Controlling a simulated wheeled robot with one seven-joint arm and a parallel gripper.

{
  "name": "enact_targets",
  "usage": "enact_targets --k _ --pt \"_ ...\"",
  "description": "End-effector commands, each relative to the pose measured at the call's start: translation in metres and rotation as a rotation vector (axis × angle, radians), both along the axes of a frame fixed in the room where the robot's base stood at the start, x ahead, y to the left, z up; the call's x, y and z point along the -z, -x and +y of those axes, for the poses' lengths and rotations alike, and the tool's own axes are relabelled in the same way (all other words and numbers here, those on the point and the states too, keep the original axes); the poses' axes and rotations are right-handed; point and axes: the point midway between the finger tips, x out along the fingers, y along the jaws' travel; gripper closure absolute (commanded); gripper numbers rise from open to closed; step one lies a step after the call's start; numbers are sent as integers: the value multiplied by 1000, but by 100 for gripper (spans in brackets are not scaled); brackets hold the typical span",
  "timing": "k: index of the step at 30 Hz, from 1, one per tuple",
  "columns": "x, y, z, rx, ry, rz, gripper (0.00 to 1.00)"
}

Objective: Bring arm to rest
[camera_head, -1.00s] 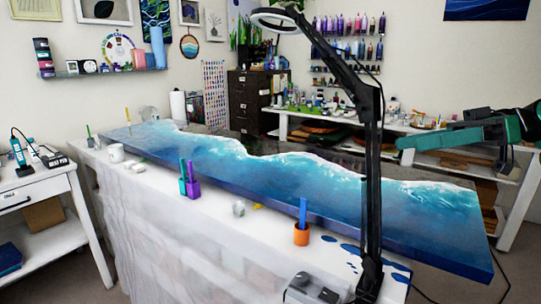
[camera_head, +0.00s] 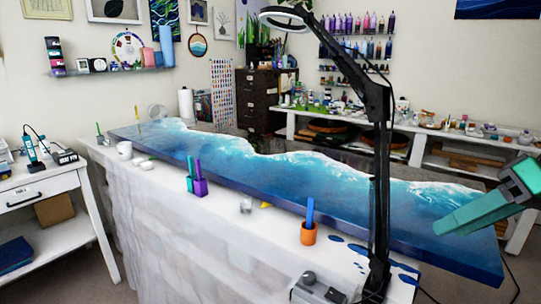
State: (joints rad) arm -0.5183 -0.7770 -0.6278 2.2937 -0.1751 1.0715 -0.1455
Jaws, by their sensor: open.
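My gripper (camera_head: 478,210) is at the right edge of the head view, a teal and dark shape pointing down and to the left. It is open, and nothing shows in it. In the picture it overlaps the right end of the blue resin panel (camera_head: 330,195), which has white wave edges. I cannot tell how far above the panel it is. The rest of my arm is outside the frame.
A black lamp stand (camera_head: 379,190) rises in front of the panel. An orange cup (camera_head: 308,236), purple and teal holders (camera_head: 198,182) and a white mug (camera_head: 125,150) stand on the covered table's near strip. A white side table (camera_head: 40,196) is at left.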

Motion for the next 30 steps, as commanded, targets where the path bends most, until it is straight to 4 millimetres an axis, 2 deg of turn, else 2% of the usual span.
enact_targets --k 1,11,18,24,30 --pt "12 3 -5 54 26 38 53" --pt "86 34 -40 390 164 290 53" --pt "136 72 -67 625 243 480 53" --pt "160 97 -81 749 280 587 53" --pt "166 105 -84 783 290 617 53"
